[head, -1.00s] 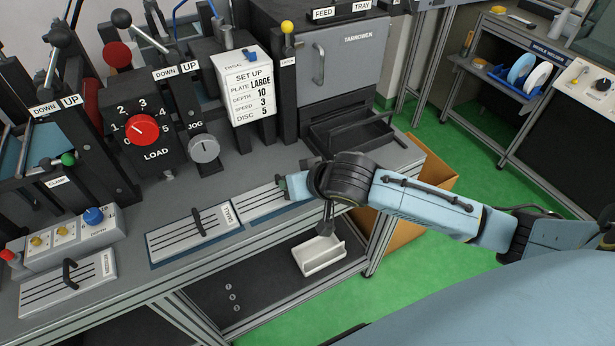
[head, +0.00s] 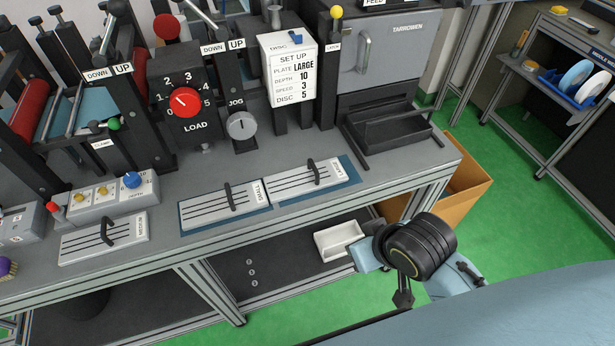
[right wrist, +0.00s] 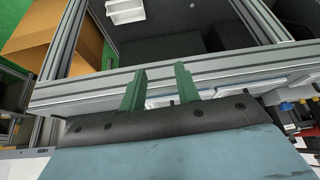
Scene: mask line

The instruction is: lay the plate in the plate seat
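Three grey slotted plates with black handles lie on the bench. The left plate (head: 85,244) is labelled MEDIUM and the middle plate (head: 205,214) SMALL. The setup card (head: 288,78) reads PLATE LARGE. I cannot tell for certain which part is the plate seat. My right arm is right of the plates, in front of the bench edge; its fingertips are not clear in the head view. In the right wrist view my right gripper (right wrist: 158,82) is open and empty, near the bench's front rail. My left gripper is out of view.
The machine with the red load dial (head: 187,102) and levers stands behind the plates. A black feed tray (head: 395,130) is at the bench's right end. A white bin (head: 337,240) sits on the lower shelf. A cardboard box (head: 465,190) stands on the green floor.

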